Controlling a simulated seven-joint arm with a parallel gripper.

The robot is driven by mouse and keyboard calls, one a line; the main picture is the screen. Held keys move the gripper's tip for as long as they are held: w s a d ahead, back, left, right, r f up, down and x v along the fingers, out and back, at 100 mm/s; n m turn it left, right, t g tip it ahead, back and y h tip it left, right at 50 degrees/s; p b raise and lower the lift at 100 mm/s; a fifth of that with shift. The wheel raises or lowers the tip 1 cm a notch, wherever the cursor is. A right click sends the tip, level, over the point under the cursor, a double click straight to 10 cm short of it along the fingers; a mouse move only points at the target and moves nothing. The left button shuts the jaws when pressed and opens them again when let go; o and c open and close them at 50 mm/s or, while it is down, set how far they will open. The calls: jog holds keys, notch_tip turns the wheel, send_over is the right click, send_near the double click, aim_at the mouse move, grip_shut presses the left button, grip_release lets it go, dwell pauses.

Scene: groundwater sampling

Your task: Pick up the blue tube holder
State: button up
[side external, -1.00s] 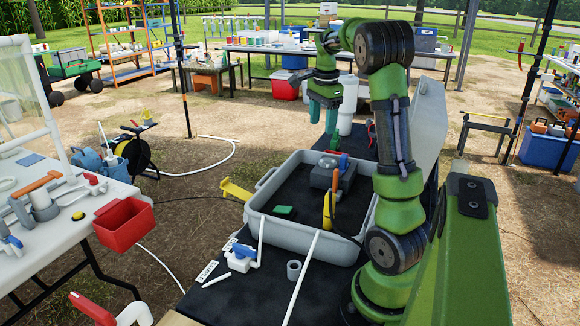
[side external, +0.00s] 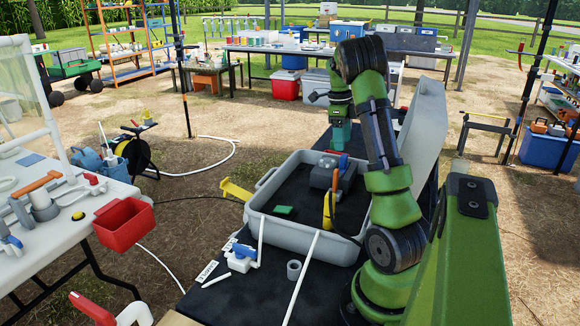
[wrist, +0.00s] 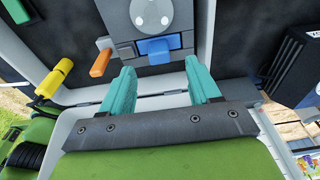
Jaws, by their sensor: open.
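A blue block (wrist: 158,49) shows in the wrist view, set against a dark grey unit near the top centre. It may be the blue tube holder, but I cannot tell for sure. My gripper (wrist: 161,82) is open, with its two teal fingers pointing toward the blue block and nothing between them. In the side view my gripper (side external: 341,137) is at the far edge of the grey tub (side external: 305,246), low over the black surface. A small blue part (side external: 343,162) shows by the tub's far rim. The fingertips are partly hidden there.
In the wrist view an orange handle (wrist: 101,62) lies left of the blue block, with a yellow part (wrist: 56,78) farther left. In the side view the tub holds a grey unit (side external: 346,179), a yellow tool (side external: 328,209) and a green block (side external: 284,211).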

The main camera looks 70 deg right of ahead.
aim_at(344, 156)
jog(key=shift+s+a+f, duration=0.1)
jog(key=shift+s+f, duration=0.1)
jog(key=shift+f, duration=0.85)
jog(key=shift+s+d+f, duration=0.1)
jog(key=shift+s+f, duration=0.05)
jog(key=shift+f, duration=0.9)
jog(key=shift+s+a+f, duration=0.1)
jog(key=shift+s+f, duration=0.1)
jog(key=shift+f, duration=0.85)
grip_shut()
